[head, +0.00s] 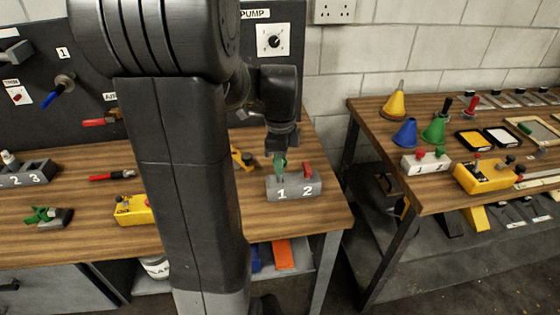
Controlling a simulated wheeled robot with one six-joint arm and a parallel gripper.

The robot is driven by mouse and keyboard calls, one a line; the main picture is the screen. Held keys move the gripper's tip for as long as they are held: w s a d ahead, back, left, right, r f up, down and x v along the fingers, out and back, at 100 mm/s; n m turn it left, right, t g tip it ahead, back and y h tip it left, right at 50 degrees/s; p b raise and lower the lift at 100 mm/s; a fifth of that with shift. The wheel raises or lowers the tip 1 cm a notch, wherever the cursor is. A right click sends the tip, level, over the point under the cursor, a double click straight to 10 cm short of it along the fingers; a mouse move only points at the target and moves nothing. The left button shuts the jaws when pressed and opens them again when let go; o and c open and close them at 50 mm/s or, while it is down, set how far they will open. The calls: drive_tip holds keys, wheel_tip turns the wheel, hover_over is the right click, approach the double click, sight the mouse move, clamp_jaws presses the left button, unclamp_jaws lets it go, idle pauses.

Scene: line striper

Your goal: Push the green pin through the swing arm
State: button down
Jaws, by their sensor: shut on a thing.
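My gripper (281,152) points down over the grey block marked 1 and 2 (292,190), near the right end of the left bench. It is shut on the green pin (280,167), whose upper part shows between the fingertips and the block. The pin is at the spot marked 1. I cannot tell how deep it sits in the block. A red pin (308,169) is at the spot marked 2. I cannot make out the swing arm for certain; my own arm hides the middle of the bench.
A yellow piece (243,158) lies behind the block, and a yellow box (134,210) stands left of my arm. A green clamp-like part (46,215) and a red-and-black tool (111,176) lie farther left. The right bench (385,115), across a gap, holds coloured cones.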

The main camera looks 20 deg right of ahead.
drive_tip(key=shift+r+p, duration=1.6)
drive_tip(key=shift+r, duration=0.45)
